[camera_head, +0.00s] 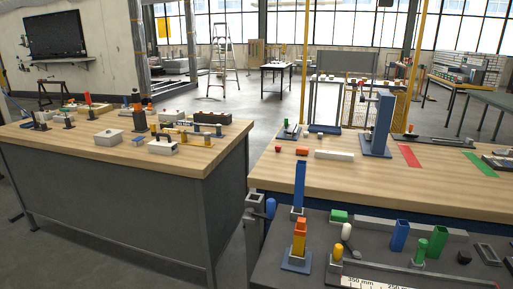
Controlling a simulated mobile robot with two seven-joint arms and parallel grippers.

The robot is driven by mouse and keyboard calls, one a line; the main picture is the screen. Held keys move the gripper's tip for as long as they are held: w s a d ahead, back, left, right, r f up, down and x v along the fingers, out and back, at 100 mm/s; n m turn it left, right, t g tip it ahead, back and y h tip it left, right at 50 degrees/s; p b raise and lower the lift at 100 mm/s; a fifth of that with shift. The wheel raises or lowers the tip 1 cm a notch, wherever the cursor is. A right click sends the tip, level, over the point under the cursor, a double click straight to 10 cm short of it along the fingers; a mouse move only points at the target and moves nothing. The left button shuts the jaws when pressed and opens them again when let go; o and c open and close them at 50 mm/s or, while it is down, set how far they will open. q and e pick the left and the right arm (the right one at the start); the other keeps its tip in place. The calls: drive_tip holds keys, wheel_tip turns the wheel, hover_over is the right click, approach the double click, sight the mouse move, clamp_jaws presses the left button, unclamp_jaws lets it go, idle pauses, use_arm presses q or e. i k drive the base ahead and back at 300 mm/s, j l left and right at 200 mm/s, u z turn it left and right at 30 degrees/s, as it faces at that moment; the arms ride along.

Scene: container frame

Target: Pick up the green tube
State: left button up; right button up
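A green square tube (437,241) stands upright on the dark front surface of the right-hand bench, with a dark opening at its top. A green round-topped peg (420,251) stands just left of it and partly overlaps its lower left side. A blue square tube (399,236) stands farther left, apart from the green tube. Neither of my grippers is in view.
A scale bar (410,279) lies in front. Wooden bench top (350,175) extends behind.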

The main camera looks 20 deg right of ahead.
sight(438, 239)
drive_tip(key=z, duration=1.8)
